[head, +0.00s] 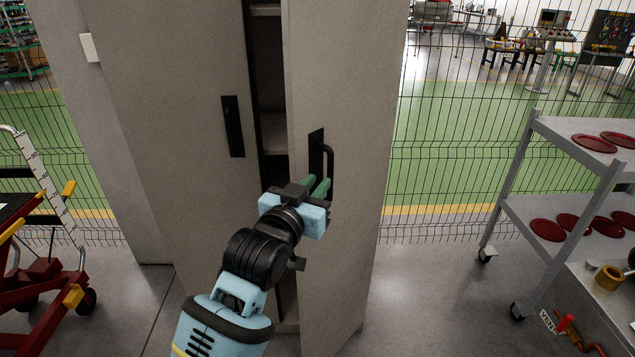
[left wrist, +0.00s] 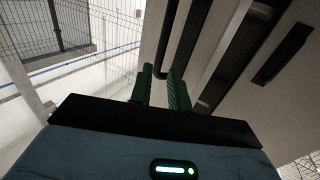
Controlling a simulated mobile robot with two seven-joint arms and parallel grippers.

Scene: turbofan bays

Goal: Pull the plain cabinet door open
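The plain grey cabinet has two doors. The left door (head: 170,110) looks shut; the right door (head: 345,70) stands ajar, with a dark gap and shelves (head: 272,130) showing beside it. The right door has a black bar handle (head: 329,165), which also shows in the left wrist view (left wrist: 174,45). My left gripper (head: 317,186) is at the lower part of this handle. In the left wrist view its green fingers (left wrist: 160,92) are slightly apart, with the bar's lower end appearing between the tips. Whether they clamp it cannot be told. My right gripper is out of view.
A grey trolley (head: 515,165) with several red discs stands at the right. A red and yellow wheeled frame (head: 50,270) stands at the left. A wire fence (head: 440,150) runs behind the cabinet. Floor (head: 420,290) between the door and trolley is clear.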

